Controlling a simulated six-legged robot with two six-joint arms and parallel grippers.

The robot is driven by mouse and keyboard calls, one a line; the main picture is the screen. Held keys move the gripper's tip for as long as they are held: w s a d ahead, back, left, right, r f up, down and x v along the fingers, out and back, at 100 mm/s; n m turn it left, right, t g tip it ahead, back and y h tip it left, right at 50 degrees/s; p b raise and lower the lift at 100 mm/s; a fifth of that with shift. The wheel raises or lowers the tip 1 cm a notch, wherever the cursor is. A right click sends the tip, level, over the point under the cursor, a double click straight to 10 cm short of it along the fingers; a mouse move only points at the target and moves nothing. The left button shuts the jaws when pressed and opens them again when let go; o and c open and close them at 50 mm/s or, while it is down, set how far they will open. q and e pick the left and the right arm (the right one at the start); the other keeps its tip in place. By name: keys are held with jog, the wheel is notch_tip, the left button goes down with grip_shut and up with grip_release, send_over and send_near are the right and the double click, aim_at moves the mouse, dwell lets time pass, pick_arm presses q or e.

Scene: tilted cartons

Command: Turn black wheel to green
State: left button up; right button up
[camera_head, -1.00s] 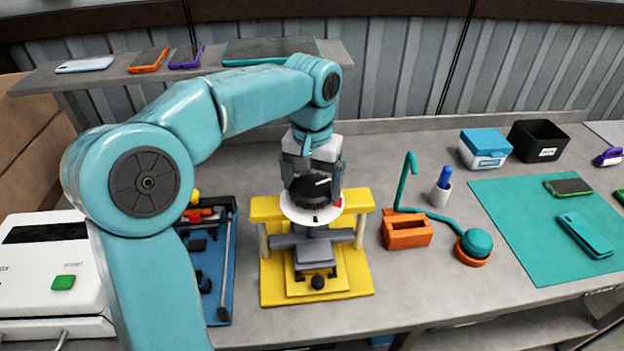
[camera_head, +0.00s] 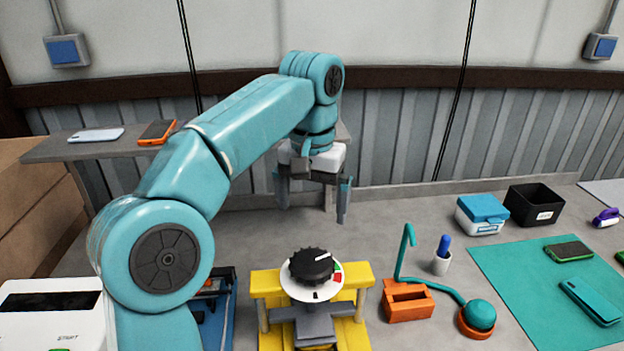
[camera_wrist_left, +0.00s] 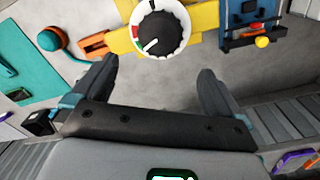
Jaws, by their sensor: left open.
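The black wheel (camera_head: 311,266) is a ridged knob on a white round dial (camera_head: 298,292) atop a yellow stand (camera_head: 363,290). A pale line on the wheel points to the back right in the head view. Green (camera_head: 337,267) and red (camera_head: 338,278) marks sit at the dial's right edge. The wheel also shows at the top of the left wrist view (camera_wrist_left: 155,32). My left gripper (camera_head: 313,205) is open and empty, pointing down, above and behind the wheel and clear of it. My right gripper is not in view.
An orange block (camera_head: 408,306) and a bent teal rod (camera_head: 404,250) stand right of the stand. A blue tool tray (camera_head: 228,310) lies left. A blue-lidded box (camera_head: 482,213), a black bin (camera_head: 535,204) and a teal mat (camera_head: 510,265) are farther right.

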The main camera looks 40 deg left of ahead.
pick_arm(q)
notch_tip(320, 180, up, 3)
jog(key=shift+p, duration=0.35)
